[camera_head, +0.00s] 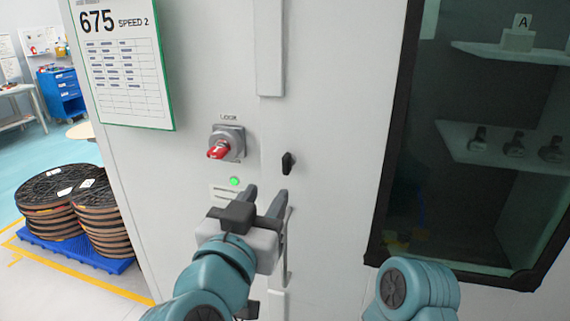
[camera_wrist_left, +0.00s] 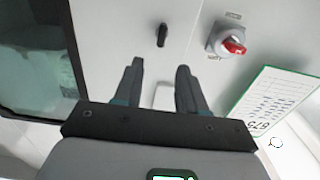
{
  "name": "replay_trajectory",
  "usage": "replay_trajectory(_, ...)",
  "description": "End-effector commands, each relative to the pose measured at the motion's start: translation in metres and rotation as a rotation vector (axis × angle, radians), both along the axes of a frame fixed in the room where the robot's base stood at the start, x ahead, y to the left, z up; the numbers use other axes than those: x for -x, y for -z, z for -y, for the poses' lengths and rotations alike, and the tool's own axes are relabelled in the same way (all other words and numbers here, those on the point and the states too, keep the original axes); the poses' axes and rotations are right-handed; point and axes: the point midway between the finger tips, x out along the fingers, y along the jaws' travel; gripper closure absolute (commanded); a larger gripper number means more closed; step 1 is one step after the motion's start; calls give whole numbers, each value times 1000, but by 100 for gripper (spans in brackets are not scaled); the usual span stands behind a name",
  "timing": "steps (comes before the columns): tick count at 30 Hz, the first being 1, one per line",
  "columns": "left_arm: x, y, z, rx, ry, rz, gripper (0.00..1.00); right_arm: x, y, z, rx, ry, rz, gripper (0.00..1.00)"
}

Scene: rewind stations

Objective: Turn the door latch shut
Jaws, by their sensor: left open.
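The door latch (camera_head: 288,162) is a small black handle on the white cabinet front (camera_head: 330,60), right of a red rotary switch. It also shows in the left wrist view (camera_wrist_left: 162,36), near the top, ahead of the fingers. It stands about upright, slightly tilted. My left gripper (camera_head: 266,196) is open and empty, just below and left of the latch in the head view, apart from it. In the left wrist view its two fingers (camera_wrist_left: 158,80) are spread, with the latch seen beyond the gap between them. My right gripper is out of view.
A red switch (camera_head: 218,150) on a grey plate sits left of the latch, above a green light (camera_head: 234,181). A dark-framed window (camera_head: 385,150) is at right. A paper chart (camera_head: 122,80) hangs upper left. Stacked reels (camera_head: 100,225) stand on a blue pallet (camera_head: 75,259).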

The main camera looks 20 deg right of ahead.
Motion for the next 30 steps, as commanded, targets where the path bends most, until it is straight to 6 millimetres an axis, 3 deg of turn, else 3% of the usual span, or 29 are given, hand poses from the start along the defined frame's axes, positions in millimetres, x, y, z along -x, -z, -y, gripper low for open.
replay_trajectory(6, -44, -1, 33, -2, -1, -3, 60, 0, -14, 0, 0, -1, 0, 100)
replay_trajectory(13, -80, -1, 57, -2, 1, -3, 60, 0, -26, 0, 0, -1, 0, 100)
replay_trajectory(18, -93, 0, 64, -1, 0, -3, 60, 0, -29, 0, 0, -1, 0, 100)
replay_trajectory(27, -96, 1, 64, -1, 1, -2, 60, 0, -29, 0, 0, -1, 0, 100)
replay_trajectory(29, -96, 1, 64, -1, 1, -2, 76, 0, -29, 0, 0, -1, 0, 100)
replay_trajectory(30, -96, 1, 64, -1, 1, -2, 89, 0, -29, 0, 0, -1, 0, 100)
